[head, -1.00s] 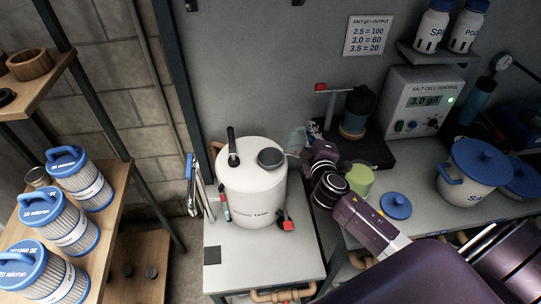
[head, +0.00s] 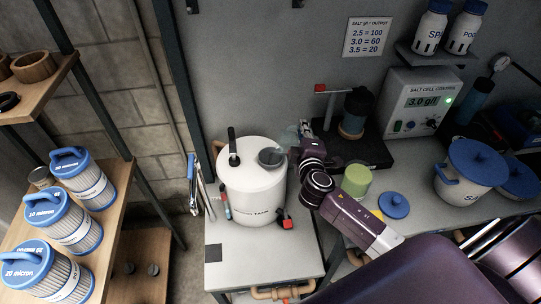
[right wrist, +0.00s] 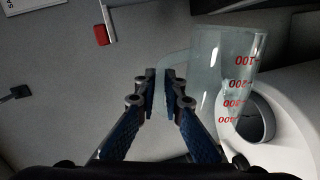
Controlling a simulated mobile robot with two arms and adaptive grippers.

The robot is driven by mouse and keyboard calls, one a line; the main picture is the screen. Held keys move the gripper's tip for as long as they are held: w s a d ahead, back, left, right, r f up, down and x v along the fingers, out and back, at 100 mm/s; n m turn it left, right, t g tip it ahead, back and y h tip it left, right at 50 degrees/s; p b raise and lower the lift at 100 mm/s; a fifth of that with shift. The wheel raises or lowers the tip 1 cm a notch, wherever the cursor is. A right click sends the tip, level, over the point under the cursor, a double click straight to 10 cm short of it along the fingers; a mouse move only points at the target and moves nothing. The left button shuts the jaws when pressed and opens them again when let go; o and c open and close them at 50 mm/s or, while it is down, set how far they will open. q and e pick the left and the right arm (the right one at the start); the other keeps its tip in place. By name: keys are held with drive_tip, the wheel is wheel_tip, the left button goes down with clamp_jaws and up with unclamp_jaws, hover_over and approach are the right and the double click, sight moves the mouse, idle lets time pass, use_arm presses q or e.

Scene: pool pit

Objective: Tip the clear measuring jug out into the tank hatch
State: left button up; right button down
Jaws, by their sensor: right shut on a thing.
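My right gripper (head: 304,140) is beside the white tank (head: 252,195), just right of its round dark hatch (head: 271,157). In the right wrist view its blue fingers (right wrist: 162,95) are shut on the handle of the clear measuring jug (right wrist: 212,70). The jug has red graduation marks. Its end by the 400 mark overlaps the edge of the hatch (right wrist: 256,128) in that view. In the head view the jug (head: 288,136) is faint, at the hatch's upper right. I cannot tell its exact tilt or what is inside. My left gripper is not in view.
A green-topped canister (head: 356,180) and a blue lid (head: 394,205) stand on the bench right of my right gripper. A red-handled valve (head: 321,88) is behind it. A dark upright handle (head: 232,147) rises from the tank's top. Filter cartridges (head: 75,215) fill the left shelf.

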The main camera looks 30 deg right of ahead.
drive_tip(key=shift+w+a+r+n+h+p, duration=0.1)
drive_tip(key=shift+w+a+r+n+p, duration=0.2)
drive_tip(key=shift+a+n+p, duration=0.25)
drive_tip(key=shift+w+a+r+n+h+p, duration=0.1)
drive_tip(key=shift+w+a+r+n+p, duration=0.15)
drive_tip(key=shift+a+r+n+p, duration=0.25)
drive_tip(key=shift+w+a+r+n+h+p, duration=0.1)
drive_tip(key=shift+w+a+r+n+p, duration=0.2)
drive_tip(key=shift+a+p, duration=0.3)
idle(0.9)
